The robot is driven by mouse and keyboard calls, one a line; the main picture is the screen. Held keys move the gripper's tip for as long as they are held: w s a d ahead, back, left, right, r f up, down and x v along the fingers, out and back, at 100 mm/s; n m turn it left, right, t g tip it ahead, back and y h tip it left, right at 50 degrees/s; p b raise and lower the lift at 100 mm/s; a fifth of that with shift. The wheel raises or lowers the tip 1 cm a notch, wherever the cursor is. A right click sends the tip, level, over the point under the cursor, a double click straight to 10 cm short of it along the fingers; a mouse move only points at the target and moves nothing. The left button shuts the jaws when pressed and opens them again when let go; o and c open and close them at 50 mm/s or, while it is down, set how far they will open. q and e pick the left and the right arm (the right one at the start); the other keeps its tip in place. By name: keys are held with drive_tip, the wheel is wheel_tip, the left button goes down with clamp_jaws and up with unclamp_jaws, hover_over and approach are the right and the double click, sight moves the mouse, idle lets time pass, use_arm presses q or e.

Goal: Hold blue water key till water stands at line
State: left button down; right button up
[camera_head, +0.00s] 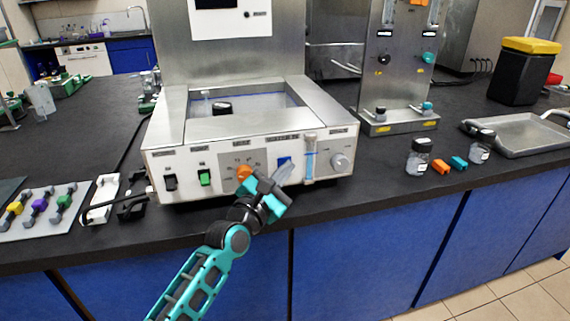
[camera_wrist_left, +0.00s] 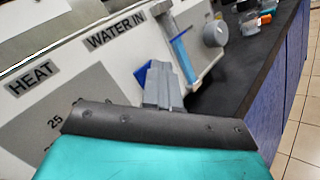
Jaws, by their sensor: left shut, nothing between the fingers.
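The blue water key (camera_head: 284,160) is on the front panel of the steel bath, under the "WATER IN" label. It also shows in the wrist view (camera_wrist_left: 142,75), partly hidden behind the fingers. My left gripper (camera_head: 285,172) is shut and empty, its fingertips at the key. The wrist view shows the closed fingertips (camera_wrist_left: 161,84) overlapping the key; I cannot tell if they press it. The sight tube (camera_head: 310,158) stands just right of the key, with a blue column in its lower part; it also shows in the wrist view (camera_wrist_left: 180,52). My right gripper is out of view.
An orange dial (camera_head: 244,173) sits left of the key, and a grey knob (camera_head: 340,162) right of the tube. Green (camera_head: 205,178) and black (camera_head: 170,182) switches are further left. Jars (camera_head: 419,157) and small blocks stand on the counter to the right.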

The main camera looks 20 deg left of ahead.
use_arm(q)
drive_tip(key=shift+s, duration=0.1)
idle(0.5)
drive_tip(key=shift+s+d+p, duration=0.45)
drive_tip(key=shift+s+p, duration=0.1)
drive_tip(key=shift+s, duration=0.05)
drive_tip(key=s+d+p, duration=0.1)
drive_tip(key=s, duration=0.1)
drive_tip(key=s+d+p, duration=0.1)
drive_tip(key=s+d, duration=0.1)
drive_tip(key=shift+s, duration=0.1)
drive_tip(key=shift+a+f, duration=0.1)
idle(0.8)
